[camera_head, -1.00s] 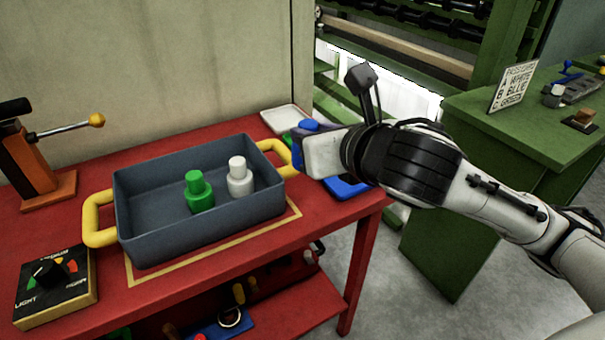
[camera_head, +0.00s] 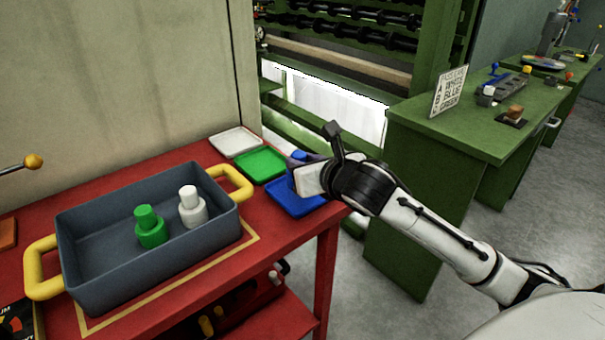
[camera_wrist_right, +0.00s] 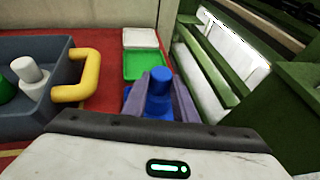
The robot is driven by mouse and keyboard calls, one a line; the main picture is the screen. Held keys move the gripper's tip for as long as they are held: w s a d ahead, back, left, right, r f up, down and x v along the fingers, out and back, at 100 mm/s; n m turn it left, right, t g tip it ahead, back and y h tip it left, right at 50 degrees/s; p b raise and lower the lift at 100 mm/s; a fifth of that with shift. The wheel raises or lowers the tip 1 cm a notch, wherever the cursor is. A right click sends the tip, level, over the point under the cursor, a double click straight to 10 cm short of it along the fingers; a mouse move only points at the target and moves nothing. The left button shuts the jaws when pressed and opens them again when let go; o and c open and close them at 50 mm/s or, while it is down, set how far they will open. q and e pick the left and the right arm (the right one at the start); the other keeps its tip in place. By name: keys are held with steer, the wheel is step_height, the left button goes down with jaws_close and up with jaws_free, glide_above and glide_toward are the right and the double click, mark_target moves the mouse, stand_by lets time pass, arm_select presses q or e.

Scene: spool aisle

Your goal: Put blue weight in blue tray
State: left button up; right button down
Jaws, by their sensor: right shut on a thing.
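The blue weight (camera_wrist_right: 158,98) stands upright between the fingers of my right gripper (camera_wrist_right: 160,88), which is shut on it. In the head view the weight (camera_head: 299,155) shows only in part, at the far edge of the blue tray. The blue tray (camera_head: 288,203) lies on the red table near its right end, partly hidden by my right gripper (camera_head: 296,160) and wrist. I cannot tell whether the weight touches the tray. My left gripper is not in view.
A grey-blue bin (camera_head: 160,262) with yellow handles holds a green weight (camera_head: 150,229) and a white weight (camera_head: 192,208). A green tray (camera_head: 260,164) and a white tray (camera_head: 235,141) lie behind the blue tray. A green bench (camera_head: 420,120) stands to the right across a floor gap.

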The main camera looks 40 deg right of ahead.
step_height(320, 180, down, 2)
steer(key=shift+f, duration=0.15)
steer(key=shift+f, duration=0.1)
steer(key=c, duration=1.4)
jaws_free()
steer(key=shift+c, duration=0.2)
